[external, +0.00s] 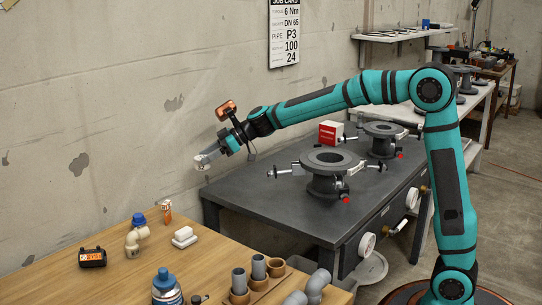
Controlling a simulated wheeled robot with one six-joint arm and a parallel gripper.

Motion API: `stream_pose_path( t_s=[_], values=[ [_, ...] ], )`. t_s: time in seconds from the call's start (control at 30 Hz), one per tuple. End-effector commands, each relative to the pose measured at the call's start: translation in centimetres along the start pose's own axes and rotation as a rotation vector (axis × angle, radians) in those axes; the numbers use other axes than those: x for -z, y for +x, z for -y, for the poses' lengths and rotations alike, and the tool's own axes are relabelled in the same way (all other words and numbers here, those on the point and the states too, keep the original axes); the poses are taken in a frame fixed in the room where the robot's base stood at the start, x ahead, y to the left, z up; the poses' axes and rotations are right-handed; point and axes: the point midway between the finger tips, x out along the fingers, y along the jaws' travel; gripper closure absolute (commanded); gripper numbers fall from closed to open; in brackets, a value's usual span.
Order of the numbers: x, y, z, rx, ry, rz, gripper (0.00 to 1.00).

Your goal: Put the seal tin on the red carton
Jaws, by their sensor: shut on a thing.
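The red carton (331,132), red with white on it, stands on the dark grey workbench (265,190) near its back edge, by the wall. My gripper (207,157) is at the end of the outstretched arm, left of the bench and well to the left of the carton, in the air. It is shut on a small pale thing, which looks like the seal tin (202,163). The fingers partly hide it, and its details are too small to make out.
Two dark flanged pipe pieces (328,160) with clamps stand on the grey bench, close to the carton. A wooden table (110,285) in front holds a battery pack (93,257), bottles, pipe fittings and white blocks (184,237). The bench's left part is clear.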

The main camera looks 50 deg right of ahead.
Motion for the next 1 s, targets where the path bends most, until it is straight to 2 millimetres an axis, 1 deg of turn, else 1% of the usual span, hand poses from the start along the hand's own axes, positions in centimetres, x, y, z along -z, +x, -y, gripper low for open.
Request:
stream_pose_path(
  t_s=[0.03,0.07,0.1,0.27,0.3,0.37,0.5,0.57,0.7,0.77,0.8,0.97,1.0],
  values=[
    [-0.5,-1.0,-2.3,-0.036,0.019,0.0,0.72],
    [-0.7,-1.5,-3.5,-0.055,0.03,0.0,0.72],
    [-1.1,-2.3,-5.1,-0.081,0.044,0.0,0.72],
    [-2.5,-5.5,-11.1,-0.182,0.1,-0.001,0.72],
    [-2.9,-6.4,-12.6,-0.207,0.113,0.0,0.72],
    [-3.5,-7.8,-14.8,-0.245,0.134,0.0,0.72],
    [-5.1,-11.2,-19.6,-0.333,0.182,0.0,0.72],
    [-5.8,-12.8,-21.6,-0.37,0.201,0.0,0.72],
    [-7.5,-16.7,-26.0,-0.456,0.248,0.0,0.72],
    [-8.3,-18.4,-27.8,-0.492,0.269,0.0,0.72],
    [-8.8,-19.7,-29.0,-0.518,0.282,0.0,0.72],
    [-11.1,-24.6,-33.4,-0.614,0.334,0.001,0.72],
    [-11.7,-26.0,-34.5,-0.639,0.349,0.0,0.72]
  ],
)
